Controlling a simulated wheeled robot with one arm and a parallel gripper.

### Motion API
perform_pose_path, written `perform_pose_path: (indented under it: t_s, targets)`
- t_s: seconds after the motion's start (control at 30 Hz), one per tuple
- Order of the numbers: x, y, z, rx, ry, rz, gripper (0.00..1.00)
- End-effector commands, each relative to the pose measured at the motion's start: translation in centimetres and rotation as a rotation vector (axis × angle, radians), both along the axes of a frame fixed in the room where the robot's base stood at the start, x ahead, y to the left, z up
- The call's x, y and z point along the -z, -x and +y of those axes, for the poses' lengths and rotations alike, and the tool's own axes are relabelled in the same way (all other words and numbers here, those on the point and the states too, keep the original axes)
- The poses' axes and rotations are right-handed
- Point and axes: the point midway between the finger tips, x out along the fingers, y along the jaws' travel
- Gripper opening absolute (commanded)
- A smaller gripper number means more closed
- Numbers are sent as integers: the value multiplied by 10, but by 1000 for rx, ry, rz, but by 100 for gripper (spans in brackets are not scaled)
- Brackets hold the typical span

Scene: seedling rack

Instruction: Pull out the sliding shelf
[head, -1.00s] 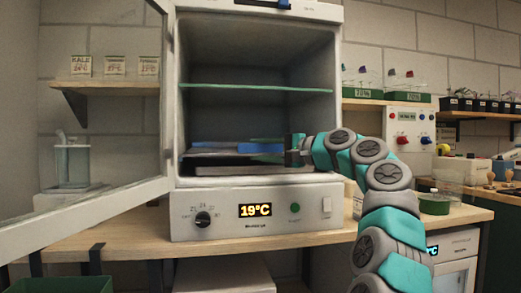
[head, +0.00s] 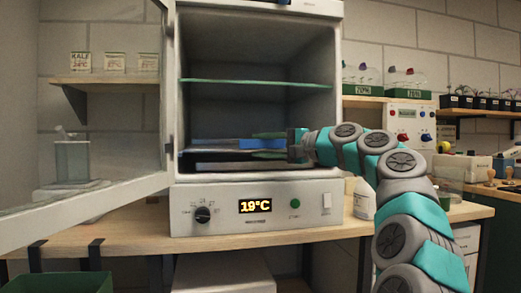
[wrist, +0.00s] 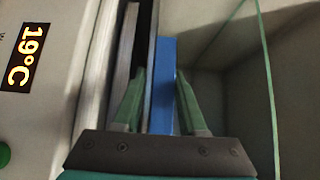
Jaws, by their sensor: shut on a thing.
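The blue strip also shows in the wrist view (wrist: 164,70), upright in the turned picture. My gripper (head: 292,146) reaches in from the right at the strip's right end. In the wrist view its green fingers (wrist: 161,85) stand on either side of the blue strip, shut on it. My fingers hide part of the strip, and the shelf's rear is hard to make out in the dark.
A glass shelf (head: 255,84) with a green edge spans the cabinet above. The glass door (head: 85,200) stands open at the left. The control panel (head: 255,208) reading 19°C lies below the opening. A white bottle (head: 364,200) stands right of the cabinet.

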Motion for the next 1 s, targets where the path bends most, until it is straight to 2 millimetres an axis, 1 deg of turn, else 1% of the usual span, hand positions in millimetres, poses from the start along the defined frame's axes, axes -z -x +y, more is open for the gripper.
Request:
perform_pose_path:
  t_s: [0.03, 0.1, 0.47, 0.67, 0.77, 1.0]
  targets:
    - [-11, 10, -4, 0, -15, -15, 0]
    - [-12, 16, -7, 2, -16, -18, 0]
    - [-12, 45, -14, 1, -14, -17, 0]
    - [-13, 67, -21, 3, -17, -20, 0]
    - [-13, 79, -25, 4, -17, -19, 0]
    - [-15, 119, -37, 3, -17, -19, 0]
